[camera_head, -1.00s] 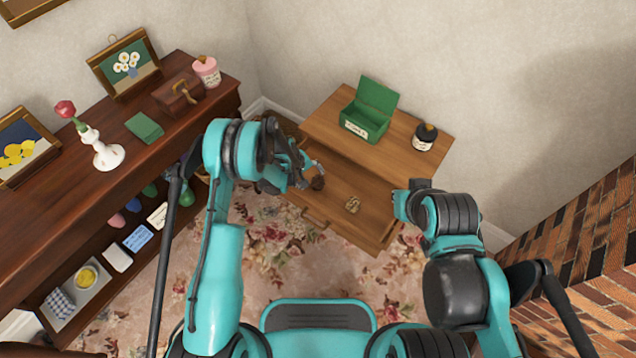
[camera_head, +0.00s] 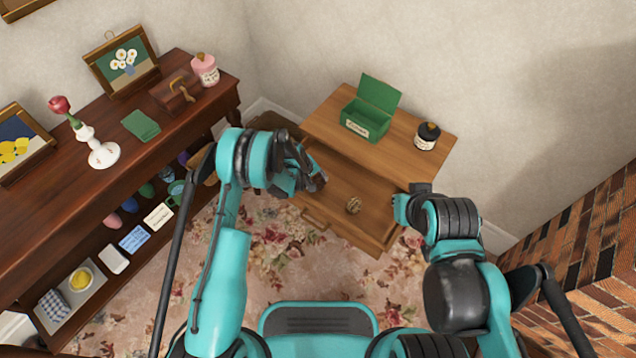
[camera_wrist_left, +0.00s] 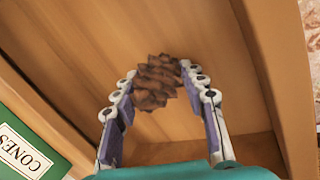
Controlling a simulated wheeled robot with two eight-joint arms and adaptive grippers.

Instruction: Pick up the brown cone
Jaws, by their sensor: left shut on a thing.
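The brown cone (camera_wrist_left: 157,82) is a dark, scaly pine cone. In the left wrist view it sits between the two fingers of my left gripper (camera_wrist_left: 155,85), which is shut on it. The wooden drawer floor shows behind it. In the head view my left gripper (camera_head: 316,182) is at the left side of the open drawer (camera_head: 375,225) and mostly hides the cone. My right gripper (camera_head: 402,207) is at the drawer's right side; its fingers are not clear.
On the cabinet top (camera_head: 320,127) stand an open green box (camera_head: 365,122), labelled CONES in the wrist view, and a dark-lidded jar (camera_head: 427,136). A long shelf (camera_head: 60,215) stands left; a brick wall (camera_head: 590,250) is right.

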